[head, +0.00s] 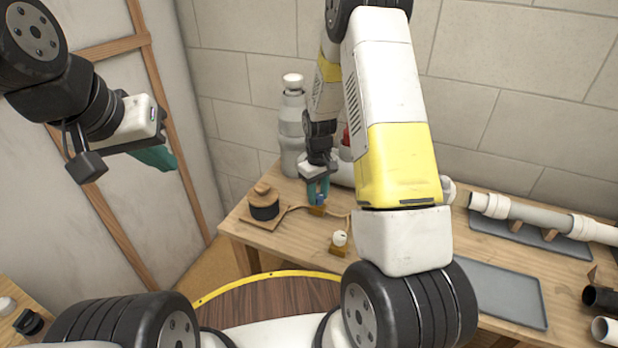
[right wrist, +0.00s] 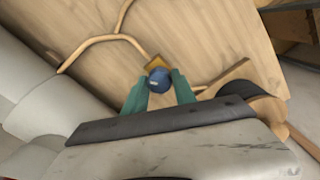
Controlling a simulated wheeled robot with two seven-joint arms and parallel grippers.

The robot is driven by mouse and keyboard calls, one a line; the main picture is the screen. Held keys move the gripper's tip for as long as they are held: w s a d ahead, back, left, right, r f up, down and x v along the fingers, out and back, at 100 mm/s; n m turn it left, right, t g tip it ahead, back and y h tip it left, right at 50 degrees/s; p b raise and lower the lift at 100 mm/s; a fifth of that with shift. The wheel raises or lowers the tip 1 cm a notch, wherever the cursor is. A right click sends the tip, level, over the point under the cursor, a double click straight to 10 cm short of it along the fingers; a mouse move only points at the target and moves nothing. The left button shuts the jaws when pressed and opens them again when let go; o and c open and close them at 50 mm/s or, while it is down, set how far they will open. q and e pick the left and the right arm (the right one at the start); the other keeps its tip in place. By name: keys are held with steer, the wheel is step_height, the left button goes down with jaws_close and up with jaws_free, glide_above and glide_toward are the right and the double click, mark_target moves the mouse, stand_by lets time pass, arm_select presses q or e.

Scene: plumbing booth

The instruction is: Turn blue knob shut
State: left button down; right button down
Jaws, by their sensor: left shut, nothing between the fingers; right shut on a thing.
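The blue knob (right wrist: 159,80) sits on a small brass-coloured valve body (right wrist: 155,62) on the workbench, with copper-coloured pipe running from it. In the right wrist view my right gripper (right wrist: 159,88) has its teal fingers on either side of the knob, shut on it. In the head view the right gripper (head: 318,190) reaches down to the bench, and only a little blue of the knob (head: 320,199) shows between the fingers. My left gripper (head: 155,158) is shut and empty, raised at the left, away from the bench.
A white-knobbed valve (head: 340,238) stands nearer the bench's front edge. A dark round part with a wooden top (head: 264,203) is left of the blue knob. A grey bottle (head: 292,125) stands behind. A grey tray (head: 498,292) and a pipe assembly (head: 535,215) lie to the right.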

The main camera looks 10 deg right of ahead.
mark_target(318, 195)
steer(key=m, duration=0.6)
steer(key=shift+m, duration=0.3)
stand_by(0.5)
steer(key=c, duration=1)
jaws_free()
steer(key=shift+w+r, duration=0.1)
steer(key=shift+r, duration=3.8)
